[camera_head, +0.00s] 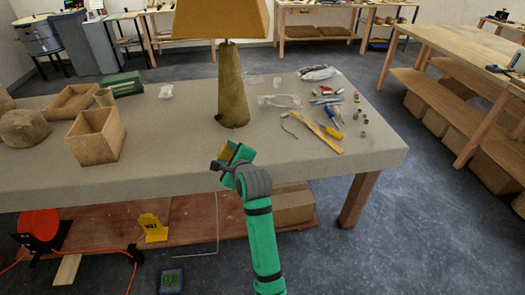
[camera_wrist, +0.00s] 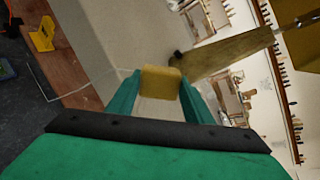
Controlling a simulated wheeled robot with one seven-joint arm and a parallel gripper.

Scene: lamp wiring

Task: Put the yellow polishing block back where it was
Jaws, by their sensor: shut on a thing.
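My gripper (camera_head: 229,158) is at the front edge of the workbench, in front of the lamp. It is shut on the yellow polishing block (camera_wrist: 160,82), which sits between the two green fingertips in the wrist view. In the head view the block (camera_head: 228,150) is small and partly hidden by the gripper. The lamp (camera_head: 231,90) stands upright on the bench, with a tapered base and a tan shade. I cannot tell from the head view how high the block is above the bench top.
The workbench (camera_head: 180,180) holds wooden boxes (camera_head: 95,135) at left and a green box (camera_head: 123,84) behind them. Several hand tools and a wooden ruler (camera_head: 322,131) lie right of the lamp. A yellow bracket (camera_head: 152,228) and an orange reel (camera_head: 40,226) are below. The front right bench top is bare.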

